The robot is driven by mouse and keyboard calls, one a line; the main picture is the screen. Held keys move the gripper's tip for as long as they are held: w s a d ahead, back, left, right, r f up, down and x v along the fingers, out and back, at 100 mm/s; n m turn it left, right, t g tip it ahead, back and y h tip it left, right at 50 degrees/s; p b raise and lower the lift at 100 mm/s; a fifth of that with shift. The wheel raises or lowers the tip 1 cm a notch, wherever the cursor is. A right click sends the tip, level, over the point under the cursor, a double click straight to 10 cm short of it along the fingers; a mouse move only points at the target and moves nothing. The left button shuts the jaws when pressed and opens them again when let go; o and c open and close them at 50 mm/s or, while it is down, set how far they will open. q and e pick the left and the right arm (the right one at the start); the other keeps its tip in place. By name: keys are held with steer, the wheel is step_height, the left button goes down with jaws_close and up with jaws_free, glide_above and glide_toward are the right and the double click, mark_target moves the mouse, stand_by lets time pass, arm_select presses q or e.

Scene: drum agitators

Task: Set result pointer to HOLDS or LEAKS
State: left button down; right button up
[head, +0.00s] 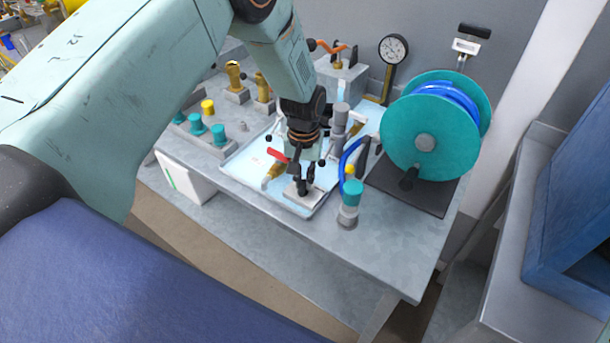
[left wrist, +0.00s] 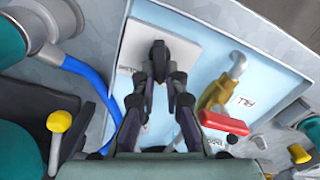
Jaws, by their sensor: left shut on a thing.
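The result plate (head: 313,199) is a small pale plate at the front of the light-blue tray; it also shows in the left wrist view (left wrist: 186,50). The dark result pointer (left wrist: 158,50) stands on this plate. My left gripper (head: 303,186) points down over the plate and is shut on the pointer. In the left wrist view its two fingers (left wrist: 158,82) are on either side of the pointer. Small dark lettering on the plate is partly covered by the fingers and too small to read. Which word the pointer faces I cannot tell. My right gripper is not in view.
The tray (head: 242,166) also holds a brass valve with a red lever (head: 277,154). A teal hose reel (head: 400,120) and gauge (head: 393,49) stand behind. The bench front is clear.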

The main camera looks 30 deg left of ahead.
arm_select(q)
steer(key=shift+s+a+f+n+p, duration=0.1)
steer(key=shift+s+n+p, duration=0.1)
steer(key=shift+n, duration=0.65)
steer(key=shift+s+a+f+n+p, duration=0.1)
steer(key=shift+n+p, duration=0.05)
steer(key=shift+n, duration=0.7)
steer(key=c, duration=1.4)
jaws_free()
steer(key=shift+r, duration=0.15)
steer(key=shift+w, duration=0.1)
steer(key=shift+w+r, duration=0.1)
steer(key=shift+r, duration=0.25)
step_height(320, 180, up, 11)
steer(key=shift+r, duration=0.15)
